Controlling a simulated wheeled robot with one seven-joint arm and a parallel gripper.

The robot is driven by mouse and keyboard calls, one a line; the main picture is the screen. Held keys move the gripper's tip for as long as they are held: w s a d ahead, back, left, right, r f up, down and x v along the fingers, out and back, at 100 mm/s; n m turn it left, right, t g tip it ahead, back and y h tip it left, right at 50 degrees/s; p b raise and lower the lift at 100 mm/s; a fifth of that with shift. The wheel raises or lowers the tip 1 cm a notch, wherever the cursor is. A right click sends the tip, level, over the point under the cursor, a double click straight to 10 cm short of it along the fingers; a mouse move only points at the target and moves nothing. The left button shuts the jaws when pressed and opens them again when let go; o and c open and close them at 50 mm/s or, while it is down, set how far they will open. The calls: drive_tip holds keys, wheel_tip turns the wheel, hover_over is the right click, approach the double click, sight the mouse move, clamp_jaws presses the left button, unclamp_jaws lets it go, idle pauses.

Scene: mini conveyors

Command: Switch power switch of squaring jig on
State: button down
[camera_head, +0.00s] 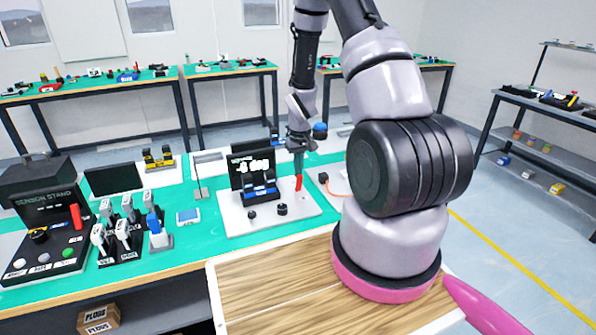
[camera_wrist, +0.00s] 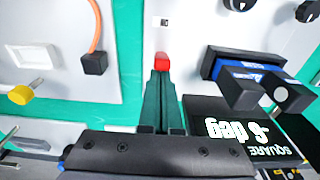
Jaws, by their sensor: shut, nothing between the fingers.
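The squaring jig is a white plate (camera_head: 265,224) on the green bench, with a black display (camera_head: 250,168) standing at its back. The display shows "SQUARE" and "-6 deg" in the wrist view (camera_wrist: 235,130). A red switch lever (camera_head: 299,183) stands near the plate's right side; it also shows in the wrist view (camera_wrist: 162,62). My gripper (camera_head: 298,170) points down at the red lever, with its dark fingers (camera_wrist: 160,76) shut together and empty. The fingertips are right at the lever and partly hide it. I cannot tell whether they touch it.
A blue and black block (camera_head: 260,191) and black knobs (camera_head: 282,209) sit on the plate, left of the lever. An orange cable (camera_head: 337,192) runs to the right. A sensor stand (camera_head: 40,205) and several handheld tools (camera_head: 125,232) stand at the left.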

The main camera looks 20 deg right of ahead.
drive_tip(key=shift+s, duration=0.3)
drive_tip(key=shift+w, duration=0.1)
drive_tip(key=shift+r, duration=0.1)
drive_tip(key=shift+r, duration=0.65)
